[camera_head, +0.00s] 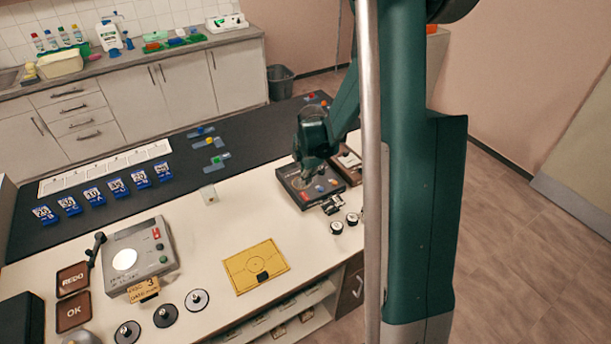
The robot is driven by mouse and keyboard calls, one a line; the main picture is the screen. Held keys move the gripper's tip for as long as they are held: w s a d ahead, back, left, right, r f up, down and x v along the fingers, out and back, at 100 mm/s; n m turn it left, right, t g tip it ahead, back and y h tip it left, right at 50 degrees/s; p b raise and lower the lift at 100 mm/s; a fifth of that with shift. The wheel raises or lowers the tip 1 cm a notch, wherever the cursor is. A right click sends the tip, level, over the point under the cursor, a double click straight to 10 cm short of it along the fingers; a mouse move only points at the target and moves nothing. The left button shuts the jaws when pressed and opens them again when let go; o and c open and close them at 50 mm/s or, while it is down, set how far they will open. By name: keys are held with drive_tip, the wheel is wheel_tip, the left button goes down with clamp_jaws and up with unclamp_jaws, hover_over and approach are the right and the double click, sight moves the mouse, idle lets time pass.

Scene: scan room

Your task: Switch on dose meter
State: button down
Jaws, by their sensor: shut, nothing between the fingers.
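No label that I can read names the dose meter. A grey box (122,238) with a lit white round face and small red and green buttons sits at the front left of the table. A dark flat box (292,190) with a round face and small red and blue knobs sits at the table's right side. My gripper (308,174) points down just over this dark box. It is shut and empty. I cannot tell whether its tips touch the box. My arm and a metal pole hide part of the area to its right.
A yellow card (240,274) lies mid-table. Small black-and-white knobbed pieces (337,227) lie right of the card.

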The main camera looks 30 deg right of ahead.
sight(305, 197)
drive_tip(key=shift+w+f, duration=0.15)
drive_tip(key=shift+f, duration=0.9)
drive_tip(key=shift+w+f, duration=0.2)
drive_tip(key=shift+f, duration=0.85)
drive_tip(key=shift+w+f, duration=0.15)
drive_tip(key=shift+f, duration=0.9)
drive_tip(key=shift+f, duration=0.1)
drive_tip(key=shift+w+f+g+b, duration=0.2)
drive_tip(key=shift+f+g+b, duration=0.2)
drive_tip(key=shift+b, duration=0.25)
drive_tip(key=shift+w+f+b, duration=0.1)
drive_tip(key=shift+b, duration=0.9)
drive_tip(key=shift+w, duration=0.15)
drive_tip(key=shift+s+a+b, duration=0.1)
drive_tip(key=shift+s+b, duration=0.15)
drive_tip(key=shift+b, duration=0.1)
drive_tip(key=shift+s, duration=0.7)
